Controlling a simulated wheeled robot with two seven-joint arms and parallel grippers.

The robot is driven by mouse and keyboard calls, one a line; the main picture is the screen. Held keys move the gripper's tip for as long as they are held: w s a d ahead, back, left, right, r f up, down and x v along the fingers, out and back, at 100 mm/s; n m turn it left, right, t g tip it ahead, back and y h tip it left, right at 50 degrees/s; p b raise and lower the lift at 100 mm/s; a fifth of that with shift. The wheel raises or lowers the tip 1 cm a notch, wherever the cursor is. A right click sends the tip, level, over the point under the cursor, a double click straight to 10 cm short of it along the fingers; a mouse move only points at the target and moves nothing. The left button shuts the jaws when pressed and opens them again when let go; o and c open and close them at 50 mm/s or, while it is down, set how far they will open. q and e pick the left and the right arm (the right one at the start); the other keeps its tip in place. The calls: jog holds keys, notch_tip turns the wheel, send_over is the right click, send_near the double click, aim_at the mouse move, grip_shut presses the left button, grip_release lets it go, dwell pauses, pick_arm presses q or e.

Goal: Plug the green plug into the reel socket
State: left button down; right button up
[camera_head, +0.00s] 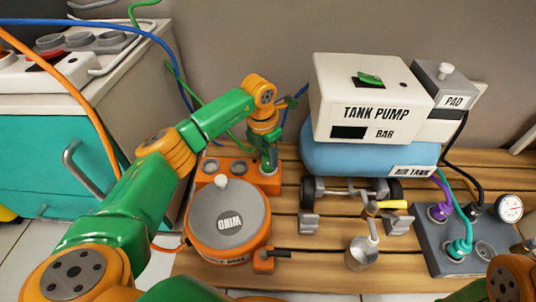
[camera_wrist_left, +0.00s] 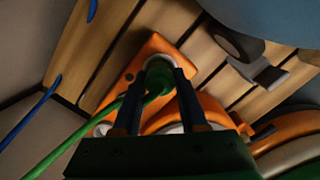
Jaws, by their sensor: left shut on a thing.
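The green plug (camera_wrist_left: 156,84) is between the fingers of my left gripper (camera_wrist_left: 156,92), which is shut on it. Its green cable trails to the lower left in the left wrist view. In the head view my left gripper (camera_head: 268,162) points down at the right end of the orange socket block (camera_head: 238,178) of the reel (camera_head: 228,222). The block has round grey sockets; two show left of the gripper. In the left wrist view the plug's tip meets a grey socket ring (camera_wrist_left: 158,63). I cannot tell how deep it sits. My right gripper is not in view.
A white tank pump (camera_head: 362,85) on a blue air tank (camera_head: 330,162) stands to the right. A grey panel (camera_head: 440,262) with purple, teal and black plugs and a gauge is at far right. A teal cabinet (camera_head: 40,150) is left.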

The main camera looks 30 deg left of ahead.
pick_arm(q)
jog(key=shift+f, duration=0.3)
jog(key=shift+c, duration=1.8)
grip_release()
